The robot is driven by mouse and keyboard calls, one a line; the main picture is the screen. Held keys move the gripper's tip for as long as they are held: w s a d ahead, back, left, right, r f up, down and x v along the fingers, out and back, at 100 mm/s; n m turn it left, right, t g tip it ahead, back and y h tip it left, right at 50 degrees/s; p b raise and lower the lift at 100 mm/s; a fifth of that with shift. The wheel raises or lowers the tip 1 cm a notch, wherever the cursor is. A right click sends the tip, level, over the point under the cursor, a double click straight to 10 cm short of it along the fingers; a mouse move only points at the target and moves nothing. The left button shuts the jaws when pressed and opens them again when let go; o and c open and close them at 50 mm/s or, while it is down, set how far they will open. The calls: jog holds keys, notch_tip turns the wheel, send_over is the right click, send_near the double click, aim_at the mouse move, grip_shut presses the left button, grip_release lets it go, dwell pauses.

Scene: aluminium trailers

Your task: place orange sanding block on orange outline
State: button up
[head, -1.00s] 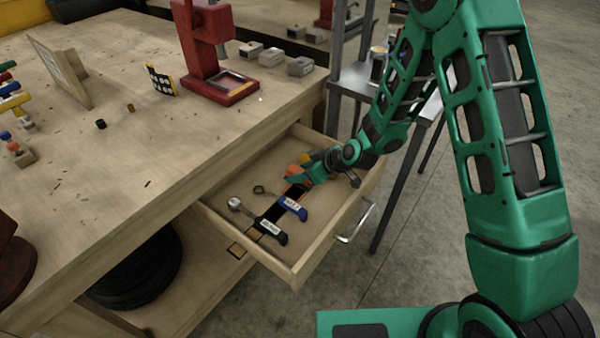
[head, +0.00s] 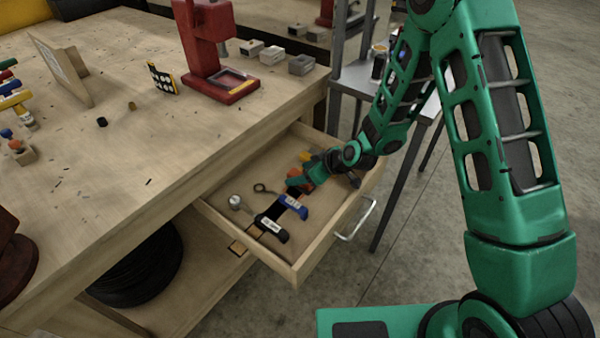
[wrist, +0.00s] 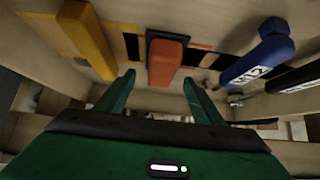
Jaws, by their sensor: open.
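The orange sanding block (wrist: 165,58) lies in the open drawer, on a dark patch, in the wrist view. Its near end shows between the fingertips of my gripper (wrist: 159,78), with gaps on both sides. My gripper is open and holds nothing. Orange-edged dark markings (wrist: 197,55) show on the drawer floor beside the block; which one is its outline I cannot tell. In the head view my gripper (head: 300,181) is low in the drawer and partly hides the orange block (head: 317,174).
A yellow block (wrist: 85,38) lies left of the orange one in the wrist view. A blue-handled tool (wrist: 258,58) and a black-handled tool (wrist: 297,77) lie to the right. The drawer (head: 297,264) has low walls and sits under the workbench (head: 90,190).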

jog(key=shift+r, duration=0.1)
jog(key=v, duration=1.2)
jog(key=shift+r, duration=0.4)
